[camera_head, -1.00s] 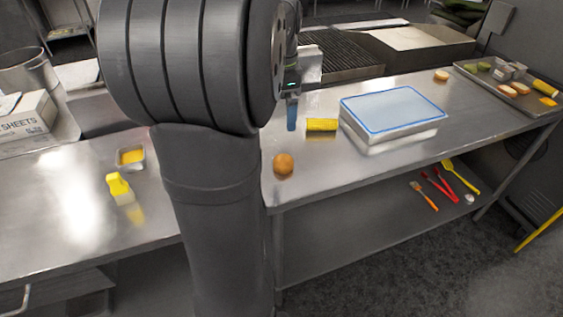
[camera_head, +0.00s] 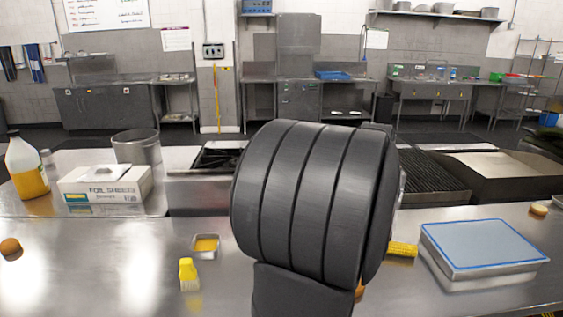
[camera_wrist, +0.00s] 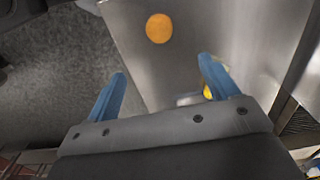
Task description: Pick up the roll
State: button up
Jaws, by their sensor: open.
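A round tan roll (camera_wrist: 159,28) lies on the steel counter in the wrist view, near the counter's edge. My gripper (camera_wrist: 163,72) has its two blue fingers open and empty, with the roll apart from them, above the gap in the picture. In the head view a sliver of a roll (camera_head: 359,290) shows beside my arm, which hides most of it. Another brown roll (camera_head: 10,248) sits at the far left of the counter. My arm hides my gripper in the head view.
A yellow corn cob (camera_head: 402,249) and a blue-topped board (camera_head: 485,245) lie right of my arm. A small tray (camera_head: 206,246) and yellow-topped brush (camera_head: 188,274) stand left. A foil box (camera_head: 105,184) and bottle (camera_head: 27,170) stand farther left.

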jog(key=shift+a, duration=0.1)
jog(key=s+a+f+n+h, duration=0.1)
jog(key=a+f+n+h, duration=0.15)
jog(key=a, duration=0.25)
jog(key=shift+t+h, duration=0.25)
jog(key=shift+t, duration=0.05)
jog(key=x, duration=1.1)
jog(key=shift+s+d+f, duration=0.15)
jog(key=shift+s+f, duration=0.05)
jog(key=shift+d+x, duration=0.15)
jog(key=shift+x, duration=1.15)
jog(key=shift+d+x, duration=0.1)
jog(key=shift+x, duration=1.2)
jog(key=shift+w, duration=0.15)
jog(key=c, duration=1.1)
